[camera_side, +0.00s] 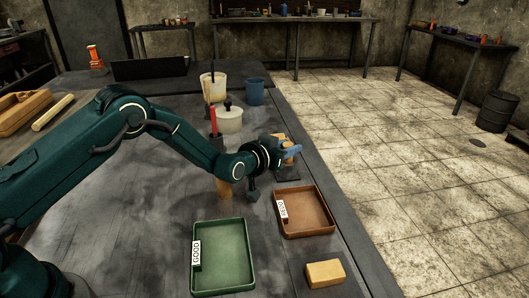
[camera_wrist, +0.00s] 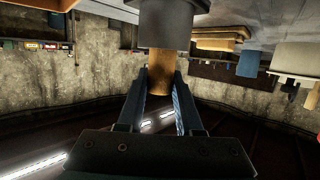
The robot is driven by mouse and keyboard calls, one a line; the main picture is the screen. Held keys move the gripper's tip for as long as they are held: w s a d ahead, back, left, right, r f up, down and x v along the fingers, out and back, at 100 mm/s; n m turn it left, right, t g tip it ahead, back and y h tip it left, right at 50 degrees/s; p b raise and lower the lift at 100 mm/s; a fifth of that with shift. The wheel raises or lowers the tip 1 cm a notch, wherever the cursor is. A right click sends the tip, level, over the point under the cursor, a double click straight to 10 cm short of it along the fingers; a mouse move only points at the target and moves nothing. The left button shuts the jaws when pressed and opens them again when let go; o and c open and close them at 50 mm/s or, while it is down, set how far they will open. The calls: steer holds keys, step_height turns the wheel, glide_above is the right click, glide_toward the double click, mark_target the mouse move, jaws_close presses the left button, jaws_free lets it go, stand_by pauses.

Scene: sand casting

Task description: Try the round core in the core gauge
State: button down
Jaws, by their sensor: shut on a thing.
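The round core (camera_wrist: 159,75), a tan cylinder, is between the fingers of my gripper (camera_wrist: 160,82) in the wrist view, which shows the scene upside down. My gripper is shut on it. The core's far end meets a dark grey round body (camera_wrist: 167,25), which looks like the core gauge; I cannot tell how deep it sits. A green tray (camera_side: 239,285) marked GOOD and a brown tray (camera_side: 308,233) with a hard-to-read label lie in front.
A tan cylinder (camera_side: 225,190) stands under my arm. A yellowish block (camera_side: 325,273) sits on a dark plate at the front right. A lidded pale pot (camera_side: 229,121), a white bucket (camera_side: 209,83) and a blue cup (camera_side: 255,91) stand behind. The table's right edge is close to my gripper.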

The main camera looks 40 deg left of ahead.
steer(key=shift+r, duration=0.1)
steer(key=shift+r, duration=2.2)
steer(key=shift+r, duration=2.05)
